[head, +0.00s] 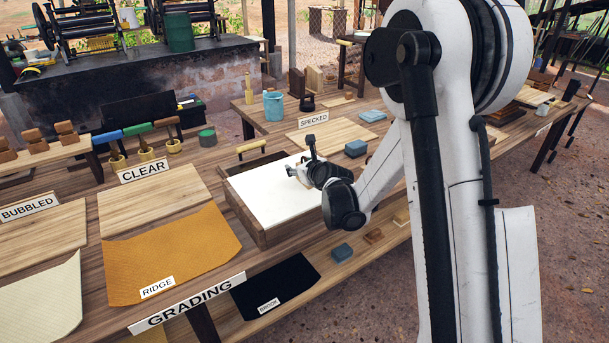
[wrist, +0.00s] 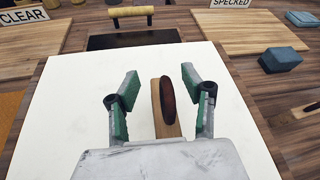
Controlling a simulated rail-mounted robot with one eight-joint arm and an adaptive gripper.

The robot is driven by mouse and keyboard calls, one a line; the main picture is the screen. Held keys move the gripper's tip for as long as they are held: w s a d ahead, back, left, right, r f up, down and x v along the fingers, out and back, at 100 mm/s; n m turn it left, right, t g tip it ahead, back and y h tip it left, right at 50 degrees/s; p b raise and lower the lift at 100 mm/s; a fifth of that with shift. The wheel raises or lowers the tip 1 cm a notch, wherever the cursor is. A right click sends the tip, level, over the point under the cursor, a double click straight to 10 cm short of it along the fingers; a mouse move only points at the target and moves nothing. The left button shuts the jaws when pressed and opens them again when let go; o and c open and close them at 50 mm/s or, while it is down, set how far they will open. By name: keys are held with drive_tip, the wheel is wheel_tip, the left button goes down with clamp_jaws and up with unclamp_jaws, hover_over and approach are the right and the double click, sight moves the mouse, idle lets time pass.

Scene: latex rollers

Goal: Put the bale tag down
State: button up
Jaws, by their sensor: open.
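My gripper (wrist: 159,78) is open above a white sheet in the wrist view, its green-lined fingers apart. Between the fingers is a small pale wooden piece (wrist: 171,127) with a dark red-brown oval part (wrist: 167,101) on it. This may be the bale tag, but I can make out no tag marking. Neither finger visibly touches it, and its near end is hidden by the gripper body. In the head view my gripper (head: 297,173) is low over the white sheet (head: 262,198), which lies in a shallow wooden tray (head: 243,219). The piece cannot be made out there.
Wooden boards stand by signs reading CLEAR (head: 145,171), SPECKED (head: 313,119) and BUBBLED (head: 30,207). An ochre sheet labelled RIDGE (head: 180,250) lies left of the tray. Blue blocks (head: 356,148) are to its right. A yellow-handled dark tool (wrist: 131,12) is at the tray's far end.

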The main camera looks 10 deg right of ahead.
sight(299, 162)
drive_tip(key=shift+c, duration=0.5)
clamp_jaws()
drive_tip(key=shift+r, duration=0.85)
wheel_tip(299, 162, up, 3)
drive_tip(key=shift+s+f, duration=0.1)
drive_tip(key=s+a+r, duration=0.5)
drive_tip(key=s+r, duration=0.1)
drive_tip(key=s, duration=0.4)
drive_tip(key=s+d+f+n+y, duration=0.1)
drive_tip(key=s+d+f, duration=0.3)
drive_tip(key=s+d, duration=0.1)
drive_tip(key=shift+d+f+n+y, duration=0.3)
drive_tip(key=shift+d+f, duration=0.05)
